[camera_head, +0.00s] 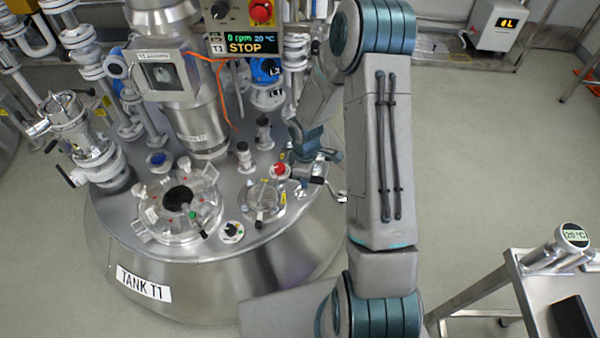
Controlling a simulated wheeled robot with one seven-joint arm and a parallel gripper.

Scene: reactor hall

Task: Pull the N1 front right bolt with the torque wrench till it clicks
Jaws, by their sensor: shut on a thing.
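The steel tank T1 (215,268) stands at the left, its lid crowded with nozzles. My gripper (308,172) is low over the right part of the lid, partly hidden by my wrist. It is shut on a thin tool, seemingly the torque wrench (333,189), whose visible end points down and right toward the lid's right edge. The other end is hidden near the gripper. A red knob or cap (280,170) is just left of the gripper. The N1 label and its front right bolt are too small or hidden to make out, so I cannot tell whether the wrench touches it.
An open round port (180,205) and a smaller round flanged cover (264,200) lie left of the gripper. A stirrer column (198,125) and a STOP display (242,43) rise behind. A steel table (530,292) stands at right. The floor between is clear.

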